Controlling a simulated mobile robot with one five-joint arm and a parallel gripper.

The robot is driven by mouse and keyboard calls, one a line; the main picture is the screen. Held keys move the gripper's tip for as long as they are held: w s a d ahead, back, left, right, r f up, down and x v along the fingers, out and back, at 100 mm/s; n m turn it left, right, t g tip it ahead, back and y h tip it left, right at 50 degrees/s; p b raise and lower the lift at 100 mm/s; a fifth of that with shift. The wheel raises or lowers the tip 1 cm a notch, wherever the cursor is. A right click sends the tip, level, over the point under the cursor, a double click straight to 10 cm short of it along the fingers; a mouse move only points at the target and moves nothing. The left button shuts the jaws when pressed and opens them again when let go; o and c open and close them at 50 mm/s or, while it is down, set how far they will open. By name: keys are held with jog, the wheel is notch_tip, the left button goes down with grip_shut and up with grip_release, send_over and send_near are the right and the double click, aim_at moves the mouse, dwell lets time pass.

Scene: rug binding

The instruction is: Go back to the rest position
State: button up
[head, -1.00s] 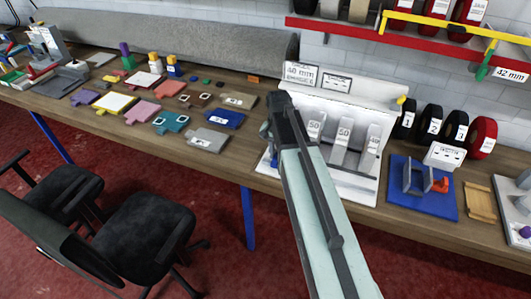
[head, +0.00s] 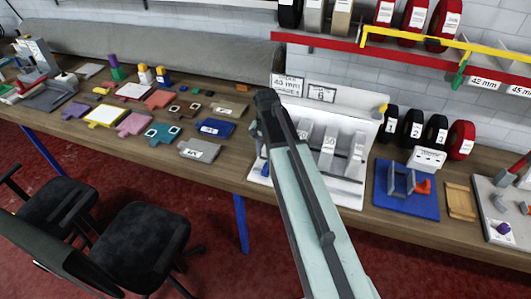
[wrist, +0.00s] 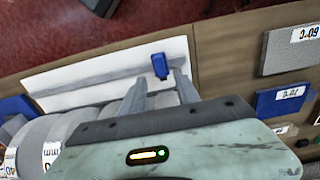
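My arm reaches up the middle of the head view to the white dispenser rack (head: 345,112) on the bench. The arm covers part of the rack, and my gripper is hidden behind the arm there. In the wrist view my gripper (wrist: 160,76) has its two grey fingers apart, over the white base of the rack (wrist: 60,77). A small blue piece (wrist: 160,65) shows between the fingertips, with gaps at its sides. I cannot tell whether it touches them; it does not look gripped.
The long wooden bench (head: 210,172) carries several coloured plates to the left and a blue mat (head: 430,207) with a fixture to the right. Tape rolls (head: 436,130) stand behind. A red shelf edge (head: 330,43) runs above. A black chair (head: 140,235) stands in front at left.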

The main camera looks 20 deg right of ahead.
notch_tip(320, 180, up, 2)
jog(key=shift+r+p, duration=0.1)
jog(key=shift+p, duration=0.3)
jog(key=shift+f, duration=0.2)
jog(key=s+a+f+n+b, duration=0.3)
jog(key=s, duration=0.2)
jog(key=s+a+f+n+b, duration=0.2)
jog(key=s+f+n+b, duration=0.2)
jog(key=s, duration=0.2)
jog(key=shift+s+a, duration=0.3)
jog(key=shift+a, duration=0.1)
dwell(0.7)
jog(key=shift+a, duration=0.1)
jog(key=shift+c, duration=0.2)
